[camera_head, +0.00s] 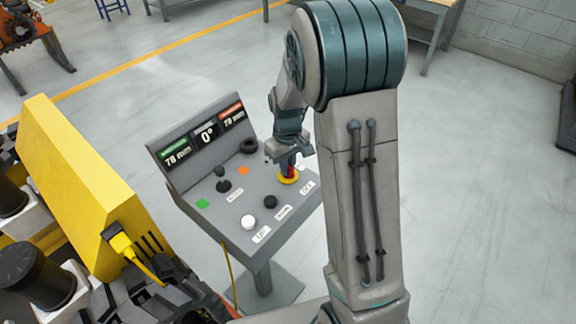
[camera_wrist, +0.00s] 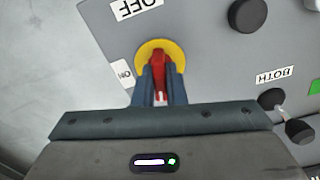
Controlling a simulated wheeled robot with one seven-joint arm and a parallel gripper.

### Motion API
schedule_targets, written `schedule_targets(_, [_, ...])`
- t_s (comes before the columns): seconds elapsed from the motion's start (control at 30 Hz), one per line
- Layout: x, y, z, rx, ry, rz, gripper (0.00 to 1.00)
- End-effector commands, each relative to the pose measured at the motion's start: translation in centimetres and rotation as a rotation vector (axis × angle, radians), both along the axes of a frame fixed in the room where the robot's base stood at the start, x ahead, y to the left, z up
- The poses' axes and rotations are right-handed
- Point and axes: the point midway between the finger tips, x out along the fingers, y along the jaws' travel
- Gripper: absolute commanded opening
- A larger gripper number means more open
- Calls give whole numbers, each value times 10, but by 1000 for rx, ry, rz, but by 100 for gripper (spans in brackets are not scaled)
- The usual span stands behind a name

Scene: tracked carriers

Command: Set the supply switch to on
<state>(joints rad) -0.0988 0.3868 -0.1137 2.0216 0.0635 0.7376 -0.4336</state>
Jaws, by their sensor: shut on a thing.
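The supply switch is a red handle (camera_wrist: 159,60) on a yellow round plate (camera_wrist: 146,49), set in a grey sloping control panel (camera_head: 235,208). In the head view the yellow plate (camera_head: 288,180) is at the panel's right side. My gripper (camera_head: 289,165) reaches down onto it. In the wrist view my gripper's two fingers (camera_wrist: 159,82) are shut on the red handle, one on each side. An OFF label (camera_wrist: 136,8) is above the plate and an ON label (camera_wrist: 122,74) is at its lower left. The fingers partly hide the handle, so I cannot tell which label it points to.
The panel has black knobs (camera_head: 249,146), a white button (camera_head: 248,222) and a small display (camera_head: 206,135) showing 78 mm, 0° and 78 mm. A yellow machine (camera_head: 85,190) with a cable stands close at the left.

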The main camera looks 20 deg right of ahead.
Motion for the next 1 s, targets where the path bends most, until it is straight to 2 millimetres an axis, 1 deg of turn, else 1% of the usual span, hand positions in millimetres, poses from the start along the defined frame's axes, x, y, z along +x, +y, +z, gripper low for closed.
schedule_targets(1.0, [2,1,2,2,-7,-956,0])
